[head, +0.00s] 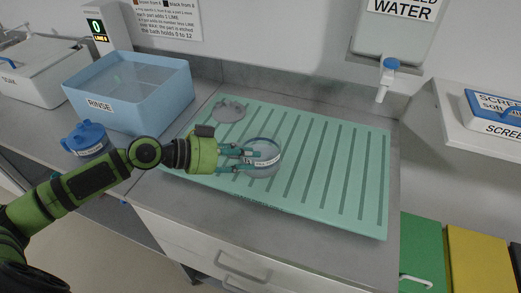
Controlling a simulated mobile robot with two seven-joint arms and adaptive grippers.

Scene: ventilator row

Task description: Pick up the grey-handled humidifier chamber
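A clear round chamber (266,154) with a dark rim and a white label stands on the green ribbed mat (335,165), near its left front part. My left gripper (256,160) reaches in from the left, its two teal fingers spread apart at the chamber's left side. The fingers overlap the chamber's near-left wall and part of its label. Any handle there is hidden or too small to make out, and I cannot tell whether the fingers press on anything. A flat grey lid-like part (229,110) lies on the mat behind the gripper. My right gripper is not in view.
A blue RINSE bin (131,95) stands at the left, with a blue-topped container (87,139) in front of it. A white SOAK box (38,69) is farther left. A water tank with a tap (388,75) hangs at the back. The mat's right half is clear.

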